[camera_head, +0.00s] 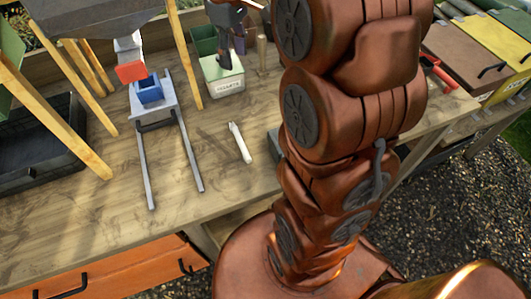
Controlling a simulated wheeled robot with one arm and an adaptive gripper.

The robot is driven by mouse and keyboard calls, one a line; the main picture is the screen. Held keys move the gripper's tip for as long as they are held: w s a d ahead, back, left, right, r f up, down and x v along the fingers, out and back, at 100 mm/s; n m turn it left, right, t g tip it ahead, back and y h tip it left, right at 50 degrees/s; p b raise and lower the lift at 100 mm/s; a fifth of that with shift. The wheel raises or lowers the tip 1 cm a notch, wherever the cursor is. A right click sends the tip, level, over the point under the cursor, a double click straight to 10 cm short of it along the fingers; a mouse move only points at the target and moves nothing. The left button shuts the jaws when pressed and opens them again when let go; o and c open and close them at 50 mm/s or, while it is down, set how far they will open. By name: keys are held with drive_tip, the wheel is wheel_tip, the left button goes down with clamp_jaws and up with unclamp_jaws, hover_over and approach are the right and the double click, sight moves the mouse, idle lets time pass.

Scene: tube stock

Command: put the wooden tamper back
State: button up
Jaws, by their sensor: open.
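A small upright wooden cylinder (262,53), which looks like the wooden tamper, stands at the back of the bench, just left of my arm. My gripper (230,51) is dark and points down over a white box with a green top (223,82), left of the cylinder. The gripper is open, with no wooden piece visible between its fingers. I cannot tell whether its fingertips touch the green top. The lettering on the box is too small to read surely.
A grey two-railed stand (154,113) with a blue bin (150,90) and a white stick (240,143) lie on the wooden bench. Slanted yellow wooden legs (55,118) and a dark tray (38,165) occupy the left. Bare bench lies around the stick. My arm hides the middle right.

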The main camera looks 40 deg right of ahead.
drive_tip(key=s+a+f+m, duration=0.1)
drive_tip(key=s+a+f, duration=0.2)
drive_tip(key=s, duration=0.5)
drive_tip(key=s+a+f+m, duration=0.2)
drive_tip(key=s+a, duration=0.1)
drive_tip(key=s, duration=0.5)
drive_tip(key=s+a+f+m+g, duration=0.1)
drive_tip(key=s+a+f+m, duration=0.1)
drive_tip(key=s, duration=0.7)
drive_tip(key=shift+a+f, duration=0.85)
drive_tip(key=shift+a, duration=0.15)
drive_tip(key=shift+c, duration=1)
drive_tip(key=shift+a, duration=0.1)
